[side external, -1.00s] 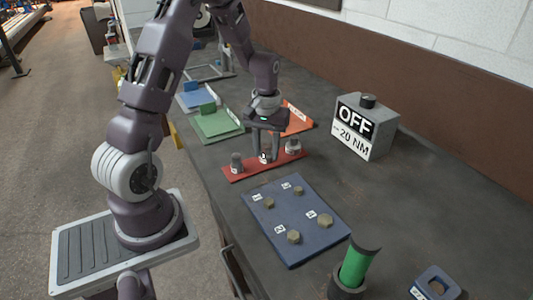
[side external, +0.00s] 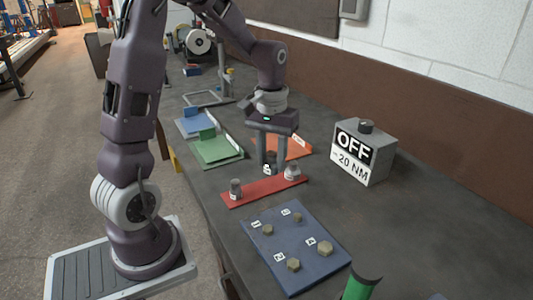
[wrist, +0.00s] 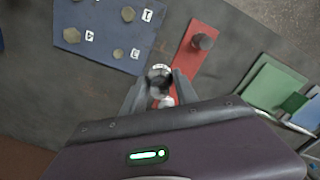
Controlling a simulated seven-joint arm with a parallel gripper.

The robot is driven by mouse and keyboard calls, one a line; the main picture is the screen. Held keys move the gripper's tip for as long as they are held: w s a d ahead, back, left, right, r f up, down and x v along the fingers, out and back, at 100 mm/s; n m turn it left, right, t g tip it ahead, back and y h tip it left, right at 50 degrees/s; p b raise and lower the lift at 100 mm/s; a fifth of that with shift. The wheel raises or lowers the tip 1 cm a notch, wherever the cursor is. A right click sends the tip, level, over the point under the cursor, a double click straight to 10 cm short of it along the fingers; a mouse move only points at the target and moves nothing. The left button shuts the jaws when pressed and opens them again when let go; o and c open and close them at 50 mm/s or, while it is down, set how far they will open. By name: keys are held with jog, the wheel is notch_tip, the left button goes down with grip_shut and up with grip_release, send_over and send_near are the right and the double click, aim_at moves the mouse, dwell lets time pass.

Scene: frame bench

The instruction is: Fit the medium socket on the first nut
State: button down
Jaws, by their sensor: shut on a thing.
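My gripper (side external: 270,158) is shut on the medium socket (side external: 269,163), a dark grey cylinder with a white label, held just above the red rack (side external: 252,190). In the wrist view the socket (wrist: 159,80) sits between the fingers (wrist: 160,92). A smaller socket (side external: 236,189) stands at the rack's left end and a larger one (side external: 292,171) at its right end. The blue plate (side external: 273,245) carries several hex nuts beside number labels. The first nut (side external: 268,230), beside label 1, is on the plate's upper left. The gripper is behind the plate, apart from it.
A grey box (side external: 364,153) marked "OFF ~20 NM" stands at the right. Green (side external: 215,151), blue (side external: 192,125) and orange (side external: 291,147) trays lie behind the rack. A green cylinder (side external: 358,287) stands at the front edge.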

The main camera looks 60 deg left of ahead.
jog(key=s+d+m, duration=0.4)
jog(key=s+d, duration=0.2)
jog(key=d, duration=0.3)
jog(key=shift+s+d+f, duration=0.15)
jog(key=shift+d+f, duration=0.1)
jog(key=shift+f, duration=0.1)
send_over(268, 228)
jog(key=shift+f, duration=2.9)
jog(key=shift+f, duration=1.2)
jog(key=c, duration=0.9)
grip_release()
